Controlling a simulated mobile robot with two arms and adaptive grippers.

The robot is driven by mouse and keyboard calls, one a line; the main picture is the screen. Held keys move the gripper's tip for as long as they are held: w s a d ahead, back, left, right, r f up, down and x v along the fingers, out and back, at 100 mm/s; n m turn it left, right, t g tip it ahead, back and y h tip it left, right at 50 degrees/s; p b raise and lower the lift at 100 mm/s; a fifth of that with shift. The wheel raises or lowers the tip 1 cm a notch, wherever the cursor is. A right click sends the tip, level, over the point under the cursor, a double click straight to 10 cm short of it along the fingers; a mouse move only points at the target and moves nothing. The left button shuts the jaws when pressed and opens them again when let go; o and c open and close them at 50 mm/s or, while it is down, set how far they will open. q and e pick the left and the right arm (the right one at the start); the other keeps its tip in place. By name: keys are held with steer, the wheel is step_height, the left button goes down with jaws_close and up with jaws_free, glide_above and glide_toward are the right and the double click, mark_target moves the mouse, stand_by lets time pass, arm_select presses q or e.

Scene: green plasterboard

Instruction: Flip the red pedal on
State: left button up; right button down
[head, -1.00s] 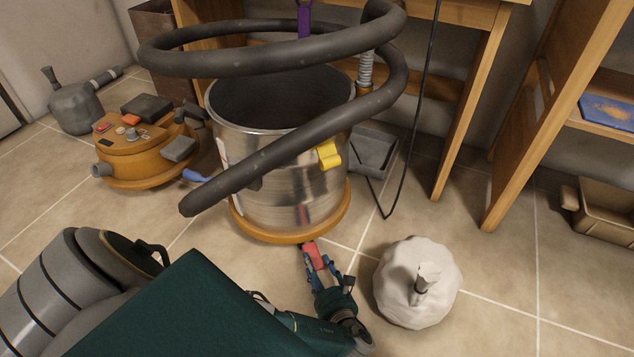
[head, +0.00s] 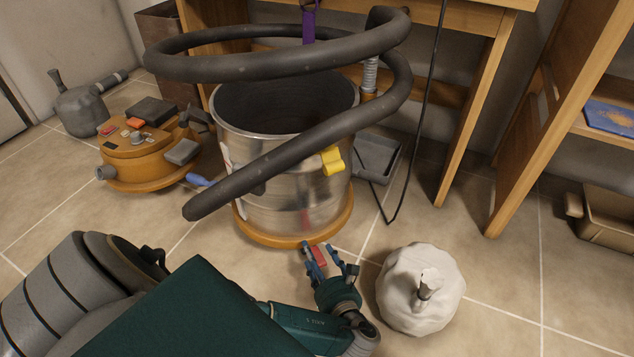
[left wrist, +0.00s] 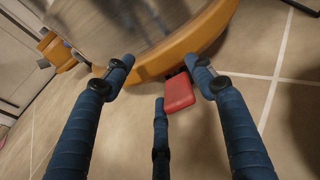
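The red pedal (head: 318,255) sticks out low from the orange base ring of the metal vacuum drum (head: 290,205), just above the tiled floor. It also shows in the left wrist view (left wrist: 179,93). My left gripper (head: 330,264) is low at the front of the drum, with its blue fingers spread around the pedal. In the left wrist view the open fingers (left wrist: 160,85) stand on both sides of the pedal with gaps, and nothing is held. Whether a finger touches the pedal is unclear. My right gripper is not in view.
A thick black hose (head: 290,150) coils over the drum. A white bag (head: 420,300) stands on the floor right of my gripper. The orange motor head (head: 150,160) lies left of the drum. A wooden desk (head: 470,110) is behind. The floor at front right is open.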

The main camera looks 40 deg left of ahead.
arm_select(q)
steer(key=shift+w+d+r, duration=0.1)
steer(key=shift+r, duration=0.5)
steer(key=shift+w+d+r, duration=0.1)
steer(key=shift+r, duration=0.5)
steer(key=shift+s, duration=0.1)
steer(key=shift+f, duration=0.1)
